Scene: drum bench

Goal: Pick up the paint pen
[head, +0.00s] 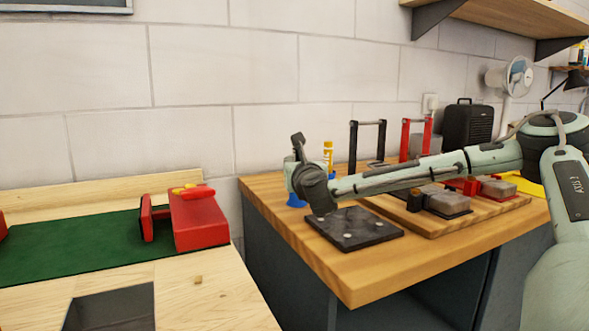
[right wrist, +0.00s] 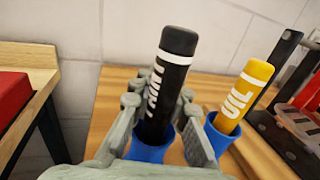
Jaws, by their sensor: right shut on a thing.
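The paint pen (right wrist: 168,85) is black with a white band and white lettering that reads in part as PAINT. In the right wrist view it stands tilted in a blue cup (right wrist: 150,153), between the fingers of my right gripper (right wrist: 160,108). The gripper is shut on the pen's body. In the head view my right gripper (head: 303,178) is over the left end of the wooden bench, and it hides most of the pen. Part of the blue cup (head: 296,201) shows below it. My left gripper is not in view.
A yellow pen (right wrist: 242,97) marked OIL stands in another blue cup (right wrist: 218,135) close on the right. A dark plate (head: 355,229) lies on the bench in front. A gap separates the bench from the table with the green mat (head: 80,250) and red vise (head: 200,220).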

